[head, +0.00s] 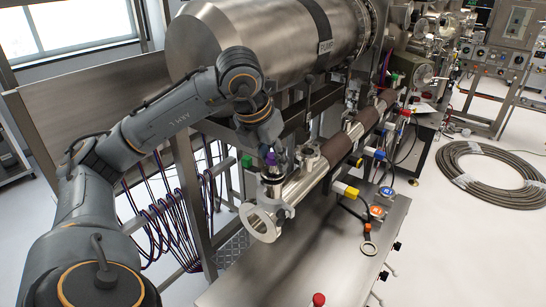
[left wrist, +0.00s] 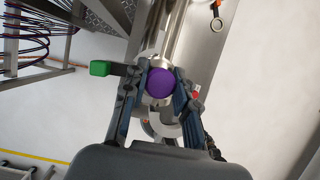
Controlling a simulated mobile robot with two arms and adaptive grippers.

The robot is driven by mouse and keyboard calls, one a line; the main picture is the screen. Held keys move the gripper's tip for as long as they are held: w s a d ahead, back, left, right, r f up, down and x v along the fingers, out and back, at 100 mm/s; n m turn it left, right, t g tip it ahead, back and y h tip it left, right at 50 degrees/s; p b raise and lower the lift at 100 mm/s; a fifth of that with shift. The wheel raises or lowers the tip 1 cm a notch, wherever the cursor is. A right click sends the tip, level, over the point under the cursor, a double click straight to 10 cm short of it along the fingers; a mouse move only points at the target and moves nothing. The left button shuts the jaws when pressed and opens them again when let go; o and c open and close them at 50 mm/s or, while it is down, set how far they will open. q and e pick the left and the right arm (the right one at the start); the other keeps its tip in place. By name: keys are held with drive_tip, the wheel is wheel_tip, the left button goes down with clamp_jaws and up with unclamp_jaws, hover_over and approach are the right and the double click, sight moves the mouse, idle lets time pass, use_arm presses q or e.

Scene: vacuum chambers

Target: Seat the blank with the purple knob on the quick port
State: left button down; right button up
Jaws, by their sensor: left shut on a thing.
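The purple knob (head: 270,159) of the blank shows at the front end of the steel pipe (head: 308,176). In the left wrist view the purple knob (left wrist: 161,83) sits between the fingers of my left gripper (left wrist: 160,91). My left gripper (head: 269,152) comes from above and is shut on the knob. The blank's plate and the quick port are mostly hidden under the knob and fingers, so I cannot tell whether they touch. A green handle (head: 246,162) sticks out left of the knob; it also shows in the left wrist view (left wrist: 100,68). My right gripper is not in view.
A large steel cylinder (head: 270,40) lies close above and behind the pipe. A steel bench (head: 320,255) below holds a ring with an orange part (head: 369,247) and a red-capped item (head: 318,299). Yellow-ended connectors (head: 346,190) flank the pipe. Coiled hose (head: 490,175) lies on the floor.

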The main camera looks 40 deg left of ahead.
use_arm(q)
drive_tip(key=shift+f+b, duration=0.5)
idle(0.6)
drive_tip(key=c, duration=1)
unclamp_jaws()
drive_tip(key=shift+r, duration=0.1)
drive_tip(key=shift+r+p, duration=3.1)
drive_tip(key=shift+r, duration=0.4)
drive_tip(key=shift+f, duration=0.1)
